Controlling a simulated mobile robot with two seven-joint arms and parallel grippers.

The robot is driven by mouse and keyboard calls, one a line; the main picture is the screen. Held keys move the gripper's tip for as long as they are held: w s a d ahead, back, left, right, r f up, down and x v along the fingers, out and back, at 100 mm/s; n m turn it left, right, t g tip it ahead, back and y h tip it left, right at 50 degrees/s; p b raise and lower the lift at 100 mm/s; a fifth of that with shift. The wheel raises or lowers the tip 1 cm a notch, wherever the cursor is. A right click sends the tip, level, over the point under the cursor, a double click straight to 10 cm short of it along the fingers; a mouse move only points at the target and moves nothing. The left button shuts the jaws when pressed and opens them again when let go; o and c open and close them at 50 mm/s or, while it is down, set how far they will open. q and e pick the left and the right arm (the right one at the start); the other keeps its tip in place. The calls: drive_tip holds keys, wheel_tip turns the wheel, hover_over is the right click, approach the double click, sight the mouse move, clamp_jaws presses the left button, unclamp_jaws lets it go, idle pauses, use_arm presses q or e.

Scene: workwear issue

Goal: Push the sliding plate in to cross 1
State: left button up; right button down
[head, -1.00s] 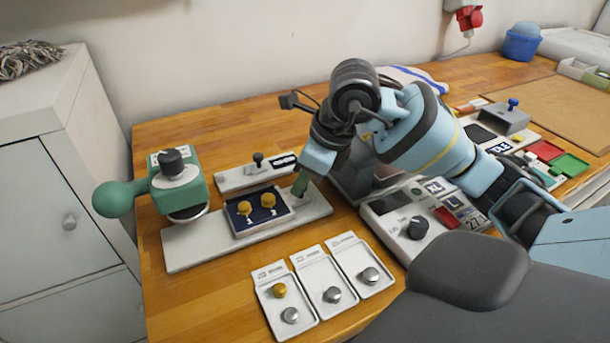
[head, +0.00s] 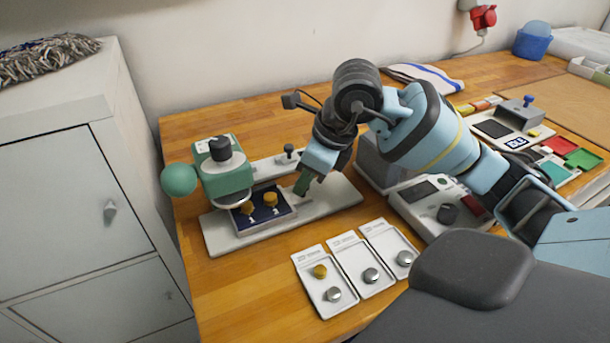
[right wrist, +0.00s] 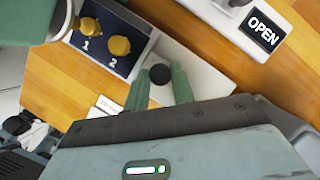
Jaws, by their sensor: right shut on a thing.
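The sliding plate (head: 275,222) is navy with a pale rim and carries two brass pieces, on marks 1 (head: 247,208) and 2 (head: 270,199). It lies on a long white base (head: 334,198), its left end under the edge of the green press (head: 226,181). In the right wrist view, the piece at 1 (right wrist: 90,27) is just beside the press's round head (right wrist: 62,20), not under it. My right gripper (head: 303,184) is shut on the plate's black knob (right wrist: 160,75), seen between its green fingers. The crosses are mostly covered by the pieces. My left gripper is out of view.
The press's green ball handle (head: 179,180) sticks out left. Behind the base is a white strip with a small black lever (head: 289,152) and an OPEN label (right wrist: 264,31). Several small trays (head: 357,270) stand in front. A grey control box (head: 443,207) is at right.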

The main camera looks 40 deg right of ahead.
drive_tip(key=shift+d, duration=0.1)
drive_tip(key=c, duration=1.2)
unclamp_jaws()
drive_tip(key=shift+r, duration=0.1)
drive_tip(key=v, duration=0.7)
drive_tip(key=shift+s+d+r, duration=0.1)
drive_tip(key=shift+s+r, duration=0.05)
drive_tip(key=shift+r, duration=0.1)
drive_tip(key=shift+r+p, duration=0.1)
drive_tip(key=shift+p, duration=0.2)
